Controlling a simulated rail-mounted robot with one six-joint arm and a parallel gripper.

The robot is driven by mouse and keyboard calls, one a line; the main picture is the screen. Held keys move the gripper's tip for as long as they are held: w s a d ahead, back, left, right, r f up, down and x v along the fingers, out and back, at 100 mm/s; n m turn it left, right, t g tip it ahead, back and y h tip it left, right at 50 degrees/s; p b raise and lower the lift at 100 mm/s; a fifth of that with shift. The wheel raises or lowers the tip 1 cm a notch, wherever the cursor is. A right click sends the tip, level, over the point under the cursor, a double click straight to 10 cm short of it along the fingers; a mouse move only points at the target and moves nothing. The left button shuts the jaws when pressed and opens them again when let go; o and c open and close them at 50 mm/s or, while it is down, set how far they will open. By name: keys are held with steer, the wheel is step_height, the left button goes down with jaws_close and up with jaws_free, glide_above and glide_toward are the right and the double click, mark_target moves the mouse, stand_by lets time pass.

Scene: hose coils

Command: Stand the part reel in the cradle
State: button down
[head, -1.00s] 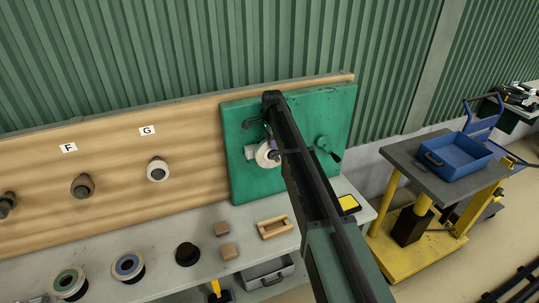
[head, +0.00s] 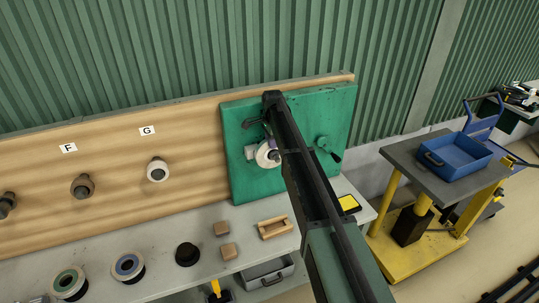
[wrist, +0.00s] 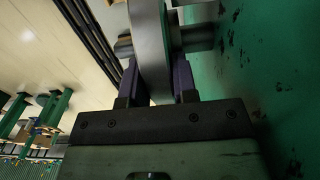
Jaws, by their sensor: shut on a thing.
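A pale white-grey reel (head: 265,155) stands upright against the green panel (head: 240,180), seemingly on a spindle there. My gripper (wrist: 155,72) is shut on this reel, with one finger on each side of its rim (wrist: 152,42) in the wrist view. In the head view my arm covers part of the reel and most of the gripper. Whether this is the part reel I cannot tell for sure. A small wooden cradle (head: 262,234), open on top and empty, sits on the grey bench below the panel.
The bench (head: 150,270) also holds a green-centred reel (head: 69,283), a blue-centred reel (head: 127,267), a black ring (head: 187,254) and two brown blocks (head: 228,251). Pegs stick out of the wooden board (head: 120,200). A yellow cart (head: 415,270) with a blue bin (head: 455,163) stands right.

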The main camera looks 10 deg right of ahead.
steer(key=shift+r, duration=0.1)
stand_by(0.3)
steer(key=shift+s+d+r, duration=0.1)
steer(key=shift+s+d, duration=0.1)
steer(key=shift+s, duration=0.5)
steer(key=shift+s+d, duration=0.2)
steer(key=shift+s, duration=0.7)
steer(key=shift+s+d, duration=0.15)
steer(key=shift+s, duration=0.7)
steer(key=shift+s+d, duration=0.25)
steer(key=shift+s, duration=1)
steer(key=shift+s+d, duration=0.25)
steer(key=shift+s, duration=0.95)
steer(key=s, duration=0.2)
steer(key=s+d, duration=0.1)
steer(key=s, duration=0.2)
steer(key=shift+w, duration=0.1)
